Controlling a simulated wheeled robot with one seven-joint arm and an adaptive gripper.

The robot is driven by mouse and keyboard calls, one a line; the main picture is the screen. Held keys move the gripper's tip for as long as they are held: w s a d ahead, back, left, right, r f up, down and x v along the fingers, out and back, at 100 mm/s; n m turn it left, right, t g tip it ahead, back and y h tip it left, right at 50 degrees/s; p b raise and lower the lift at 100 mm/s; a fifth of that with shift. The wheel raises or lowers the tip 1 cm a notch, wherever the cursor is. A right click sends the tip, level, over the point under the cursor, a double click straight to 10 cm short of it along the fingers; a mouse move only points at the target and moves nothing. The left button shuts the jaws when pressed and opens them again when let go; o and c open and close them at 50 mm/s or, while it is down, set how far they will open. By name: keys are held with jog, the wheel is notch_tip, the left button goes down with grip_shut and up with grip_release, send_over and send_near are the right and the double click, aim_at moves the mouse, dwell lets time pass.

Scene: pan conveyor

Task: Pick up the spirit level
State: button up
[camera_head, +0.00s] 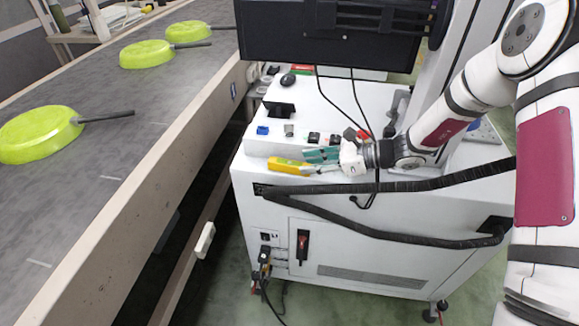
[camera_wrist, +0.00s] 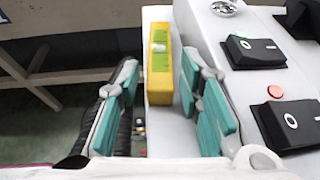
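The spirit level is a yellow bar (camera_head: 289,166) with a pale vial. It lies along the front edge of the white cabinet top. In the wrist view the level (camera_wrist: 159,88) points away from me, with its near end between the fingertips. My gripper (camera_head: 314,161) has teal finger pads and comes in from the right at the level's right end. In the wrist view my gripper (camera_wrist: 160,72) is open. The right finger is close beside the level, and there is a wider gap on the left. I cannot tell whether any finger touches it.
The white cabinet (camera_head: 262,145) carries black switch boxes (camera_wrist: 252,51) and a red button (camera_wrist: 275,91) right of the level. A monitor (camera_head: 335,30) hangs above. A conveyor (camera_head: 120,100) with lime-green pans (camera_head: 38,135) runs on the left. Black cables hang near my arm.

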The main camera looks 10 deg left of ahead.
aim_at(299, 164)
jog(key=x, duration=0.3)
jog(key=shift+w+f, duration=0.1)
jog(key=shift+a, duration=0.1)
grip_shut()
